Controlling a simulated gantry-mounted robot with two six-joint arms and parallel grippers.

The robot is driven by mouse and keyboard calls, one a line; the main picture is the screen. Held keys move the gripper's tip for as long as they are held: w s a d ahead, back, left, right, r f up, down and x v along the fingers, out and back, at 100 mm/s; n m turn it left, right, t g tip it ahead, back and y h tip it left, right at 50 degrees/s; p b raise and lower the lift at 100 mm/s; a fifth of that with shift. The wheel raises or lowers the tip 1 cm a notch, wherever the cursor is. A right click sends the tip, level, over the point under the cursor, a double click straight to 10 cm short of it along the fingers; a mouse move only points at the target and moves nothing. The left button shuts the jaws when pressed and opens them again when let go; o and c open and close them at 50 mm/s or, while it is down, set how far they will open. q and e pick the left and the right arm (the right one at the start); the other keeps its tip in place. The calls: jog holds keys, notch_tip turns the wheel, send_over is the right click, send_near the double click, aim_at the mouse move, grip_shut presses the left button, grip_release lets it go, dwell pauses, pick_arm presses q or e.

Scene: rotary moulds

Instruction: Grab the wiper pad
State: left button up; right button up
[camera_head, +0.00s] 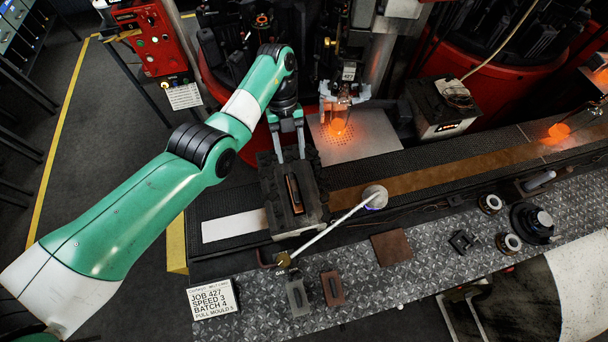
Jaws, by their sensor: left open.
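A flat brown square pad (391,247), which looks like the wiper pad, lies on the metal tread-plate bench, apart from my grippers. My left gripper (291,156) points down with its two fingers apart and empty. It is over the back part of a dark mould block (317,207), up and to the left of the pad. The mould block has a narrow slot with a brownish insert in it. I cannot tell if the fingertips touch the block. My right gripper is not in view.
A white-handled swab (325,228) slants from a pot (375,194) to the bench's front left. Small blocks (332,288) and a job sign (212,299) are near the bench's left end. A glowing bottle (338,122) stands behind. Round fittings (509,244) are to the right.

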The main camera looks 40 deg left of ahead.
aim_at(294, 186)
pick_arm(q)
jog(key=shift+s+f, duration=0.6)
jog(key=shift+s, duration=0.05)
jog(key=shift+d+f, duration=0.1)
jog(key=shift+f, duration=0.1)
jog(key=b+x, duration=0.1)
jog(key=x, duration=0.4)
jog(key=shift+s+f+b, duration=0.1)
jog(key=shift+f+b, duration=0.15)
jog(key=shift+b, duration=0.15)
jog(key=shift+x, duration=2.65)
jog(key=shift+d+r, duration=0.1)
jog(key=shift+d, duration=0.05)
grip_shut()
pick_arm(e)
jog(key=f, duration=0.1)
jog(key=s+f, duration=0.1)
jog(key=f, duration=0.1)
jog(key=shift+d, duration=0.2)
